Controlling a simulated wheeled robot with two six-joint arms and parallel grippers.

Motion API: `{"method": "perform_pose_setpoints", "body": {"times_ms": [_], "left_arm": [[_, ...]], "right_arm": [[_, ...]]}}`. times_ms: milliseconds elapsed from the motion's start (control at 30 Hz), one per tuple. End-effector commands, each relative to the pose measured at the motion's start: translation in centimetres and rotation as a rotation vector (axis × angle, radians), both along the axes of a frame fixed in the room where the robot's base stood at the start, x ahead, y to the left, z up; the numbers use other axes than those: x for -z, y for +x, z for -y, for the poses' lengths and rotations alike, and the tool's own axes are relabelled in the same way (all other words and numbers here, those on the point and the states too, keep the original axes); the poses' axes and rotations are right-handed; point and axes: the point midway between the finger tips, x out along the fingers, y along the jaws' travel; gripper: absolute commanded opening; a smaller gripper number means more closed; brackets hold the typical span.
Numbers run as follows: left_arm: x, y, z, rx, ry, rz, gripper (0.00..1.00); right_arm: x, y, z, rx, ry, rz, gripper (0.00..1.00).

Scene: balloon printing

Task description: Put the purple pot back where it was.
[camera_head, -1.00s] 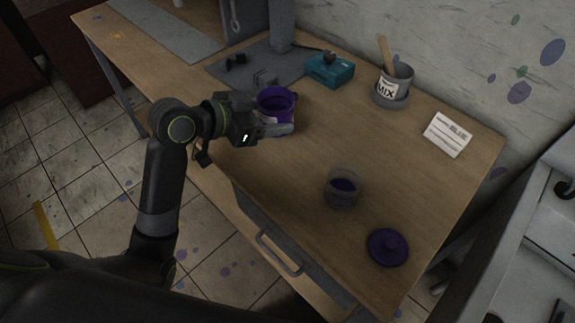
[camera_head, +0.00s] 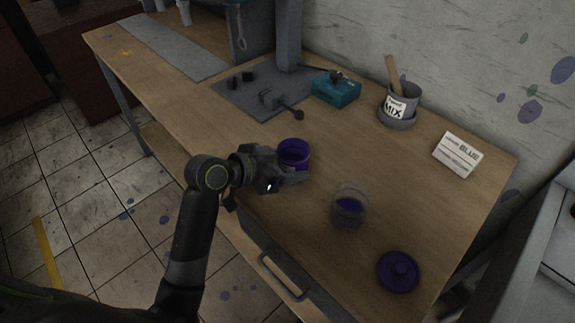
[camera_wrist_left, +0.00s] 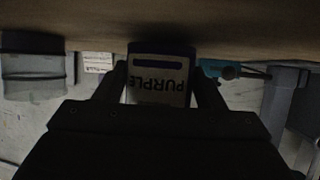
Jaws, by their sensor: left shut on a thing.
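The purple pot (camera_head: 294,150) is an open-topped purple container near the middle of the wooden table. My left gripper (camera_head: 285,176) is shut on it from the near side. In the left wrist view, the pot (camera_wrist_left: 158,80) sits between the two fingers, with its "PURPLE" label upside down in the picture. I cannot tell whether the pot's base touches the table. A purple lid (camera_head: 398,271) with a knob lies at the table's near right. My right gripper is not in view.
A clear cup (camera_head: 349,207) with purple liquid stands right of the pot. A MIX pot (camera_head: 398,108) with a wooden stick, a white card (camera_head: 457,154), a teal box (camera_head: 335,91) and a grey mat (camera_head: 240,97) lie farther back. Bare wood (camera_head: 360,150) lies between them.

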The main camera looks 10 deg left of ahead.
Motion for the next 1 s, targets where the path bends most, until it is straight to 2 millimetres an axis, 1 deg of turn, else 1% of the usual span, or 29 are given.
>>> {"method": "perform_pose_setpoints", "body": {"times_ms": [33,267,367,400,567,800,900,1000], "left_arm": [[0.48,-0.01,0.03,-0.001,-0.003,-0.001,0.35],[0.49,0.02,0.02,0.0,-0.001,0.003,0.35],[0.8,0.02,0.02,-0.001,-0.001,0.002,0.35],[0.88,0.01,0.0,-0.001,0.0,0.001,0.65],[0.78,0.01,0.0,-0.001,0.0,0.001,0.85],[0.76,0.01,0.0,-0.001,0.0,0.001,0.85],[0.35,0.02,-0.01,0.0,0.0,0.002,0.85],[0.09,-0.57,-0.72,-0.002,0.004,0.004,0.85]], "right_arm": [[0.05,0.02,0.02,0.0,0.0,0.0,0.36],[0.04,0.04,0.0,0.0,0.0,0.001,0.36],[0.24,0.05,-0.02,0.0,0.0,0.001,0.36],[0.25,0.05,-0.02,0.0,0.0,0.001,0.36],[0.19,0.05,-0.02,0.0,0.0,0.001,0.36],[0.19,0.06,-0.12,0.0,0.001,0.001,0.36],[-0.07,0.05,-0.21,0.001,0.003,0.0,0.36],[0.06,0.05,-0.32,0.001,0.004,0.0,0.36]]}}
